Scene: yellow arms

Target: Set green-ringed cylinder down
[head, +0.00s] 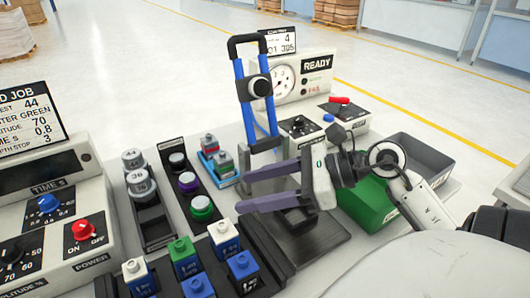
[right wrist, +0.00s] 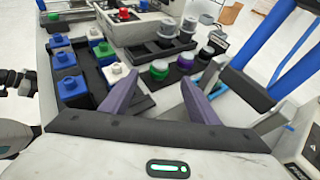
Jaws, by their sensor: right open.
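The green-ringed cylinder (head: 201,208) stands upright in the near end of a dark rack (head: 172,203), with a purple-ringed cylinder (head: 187,183) and a grey-topped one (head: 177,161) behind it. In the right wrist view the green-ringed cylinder (right wrist: 158,71) is just beyond my fingertips, with the purple-ringed one (right wrist: 185,60) beside it. My right gripper (head: 241,193) is open and empty, to the right of the cylinder and apart from it. Its two purple-grey fingers spread in the right wrist view (right wrist: 156,88).
A blue-railed stand (head: 240,90) rises behind my right gripper. A second rack holds two grey weights (head: 133,158). Blue, white and green bottles (head: 183,254) fill a tray in front. A green bin (head: 366,205) and a control panel (head: 55,235) flank the area.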

